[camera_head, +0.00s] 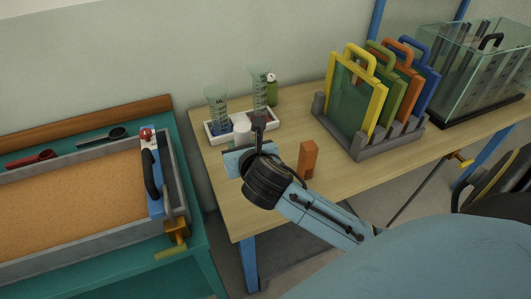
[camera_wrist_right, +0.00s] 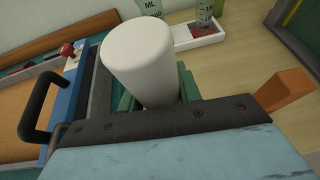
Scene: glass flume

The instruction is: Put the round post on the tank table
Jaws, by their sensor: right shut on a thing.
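The round post (camera_head: 242,131) is a white cylinder, mostly hidden behind my right gripper (camera_head: 241,148) in the head view. In the right wrist view the post (camera_wrist_right: 140,60) stands up between the fingers of my right gripper (camera_wrist_right: 157,98), which is shut on it. The wooden-topped table (camera_head: 228,202) has blue legs and carries a glass tank (camera_head: 497,78) at its far right end. My right gripper is over the left part of this table; I cannot tell the post's height above it. My left gripper is not in view.
An orange block (camera_head: 308,160) stands just right of the gripper. Coloured gates with handles (camera_head: 352,85) stand in a grey rack (camera_head: 372,150). A teal bench (camera_head: 206,240) with a sand tray (camera_head: 75,207) is on the left. The table's front-left is clear.

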